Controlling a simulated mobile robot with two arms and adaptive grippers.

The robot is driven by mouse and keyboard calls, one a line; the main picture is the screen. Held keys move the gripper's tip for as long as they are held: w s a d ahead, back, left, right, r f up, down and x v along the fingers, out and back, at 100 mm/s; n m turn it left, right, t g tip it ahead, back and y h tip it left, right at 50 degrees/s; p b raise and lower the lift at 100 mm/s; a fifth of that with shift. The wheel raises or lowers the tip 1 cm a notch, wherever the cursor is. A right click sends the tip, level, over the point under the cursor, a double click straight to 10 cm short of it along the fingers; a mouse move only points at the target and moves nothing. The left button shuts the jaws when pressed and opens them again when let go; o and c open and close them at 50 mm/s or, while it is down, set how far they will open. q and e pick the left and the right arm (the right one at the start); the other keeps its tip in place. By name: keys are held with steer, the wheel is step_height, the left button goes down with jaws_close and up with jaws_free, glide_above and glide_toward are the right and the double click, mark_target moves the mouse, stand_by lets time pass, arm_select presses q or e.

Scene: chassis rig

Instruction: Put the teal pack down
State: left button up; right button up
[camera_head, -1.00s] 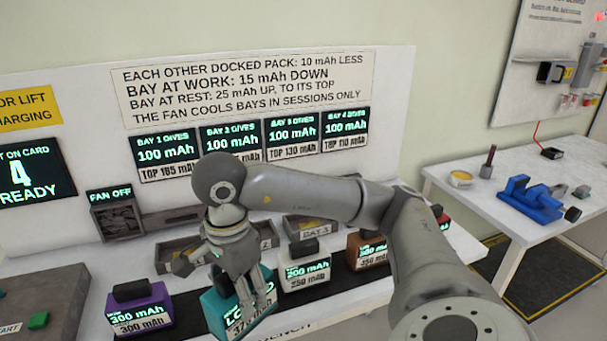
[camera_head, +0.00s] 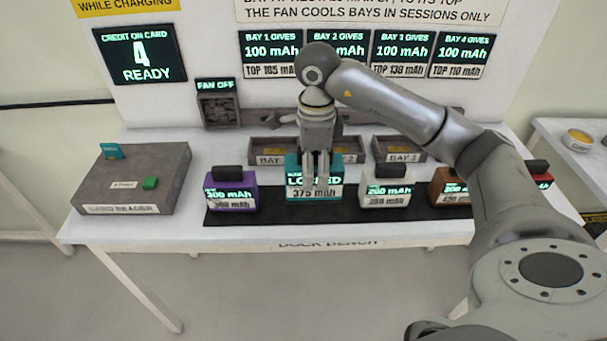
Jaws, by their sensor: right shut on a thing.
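The teal pack (camera_head: 295,179) is upright in the middle of the row, between the purple pack (camera_head: 231,190) and the white pack (camera_head: 386,187). Its display reads LOCKED above a 375 mAh label. My right gripper (camera_head: 317,184) points down from above and is shut on the teal pack, its fingers covering part of the front. The pack is at the black mat (camera_head: 262,215); I cannot tell whether its base touches it. My left gripper is not in view.
Bay trays (camera_head: 398,151) stand behind the packs, with the middle ones partly hidden by my gripper. A card reader (camera_head: 125,170) with a green button is at the left. A brown pack (camera_head: 446,186) and a red pack stand to the right, partly behind my right arm.

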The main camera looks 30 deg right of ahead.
steer(key=w+f+p, duration=0.1)
steer(key=w+f, duration=0.1)
steer(key=f, duration=0.1)
steer(key=w+f+p, duration=0.1)
steer(key=w+f, duration=0.1)
steer(key=f, duration=0.1)
steer(key=w+f+p, duration=0.1)
steer(key=f, duration=0.1)
steer(key=shift+w+d+f, duration=0.2)
steer(key=shift+w+f, duration=0.2)
steer(key=shift+f, duration=0.25)
steer(key=shift+f, duration=0.1)
steer(key=o, duration=1.4)
